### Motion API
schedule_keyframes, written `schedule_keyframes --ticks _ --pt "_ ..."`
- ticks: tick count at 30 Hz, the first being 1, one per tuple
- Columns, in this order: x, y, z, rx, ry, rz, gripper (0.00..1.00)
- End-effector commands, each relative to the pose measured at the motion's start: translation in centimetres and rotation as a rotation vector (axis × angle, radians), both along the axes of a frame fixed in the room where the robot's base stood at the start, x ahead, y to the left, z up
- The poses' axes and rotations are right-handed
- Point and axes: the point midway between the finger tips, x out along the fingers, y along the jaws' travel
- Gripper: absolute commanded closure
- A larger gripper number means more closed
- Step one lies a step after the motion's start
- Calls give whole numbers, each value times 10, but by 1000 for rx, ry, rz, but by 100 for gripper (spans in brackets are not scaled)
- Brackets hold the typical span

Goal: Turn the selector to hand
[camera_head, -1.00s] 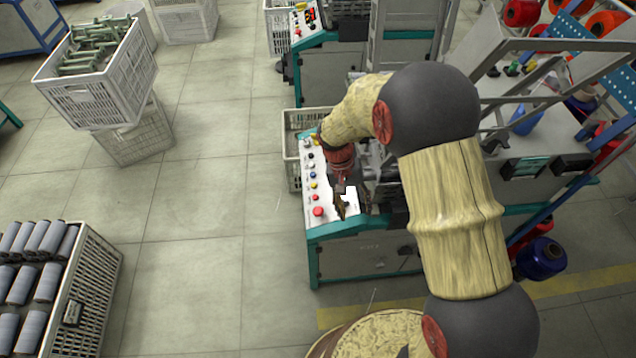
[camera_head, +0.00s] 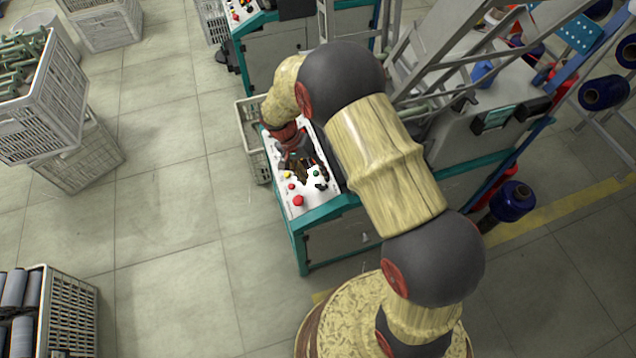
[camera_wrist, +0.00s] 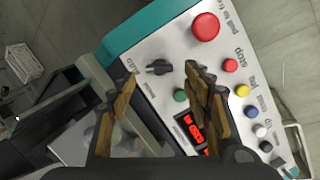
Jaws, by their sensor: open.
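The selector is a black knob (camera_wrist: 158,67) on the white control panel (camera_wrist: 160,33) in the wrist view. Its grip lies roughly crosswise in the picture, and lettering that seems to read "auto" is left of it. Any label on its right is hidden by a finger. My gripper (camera_wrist: 160,77) is open, with one brown finger on either side of the knob in the picture. Contact cannot be told. In the head view the selector (camera_head: 321,186) shows as a small dark shape near the panel's edge, and my gripper (camera_head: 301,177) hangs over the panel.
A red push button (camera_wrist: 205,27), a red stop button (camera_wrist: 231,66), a green button (camera_wrist: 180,96) and a lit red display (camera_wrist: 193,130) share the panel. Yellow, blue and white buttons line its right side. A crate (camera_head: 252,145) stands beside the machine.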

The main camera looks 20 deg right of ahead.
Motion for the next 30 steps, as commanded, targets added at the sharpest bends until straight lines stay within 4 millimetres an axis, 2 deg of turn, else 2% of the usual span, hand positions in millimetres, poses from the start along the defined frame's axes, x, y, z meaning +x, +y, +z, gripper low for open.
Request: schedule_keyframes --ticks 1,6,16,30 --pt "-3 -3 -11 -1 3 -1 50" --pt "-7 -10 -32 1 1 -2 50" --pt "-8 -13 -37 1 1 0 50" --pt "-8 -12 -37 1 1 0 76"
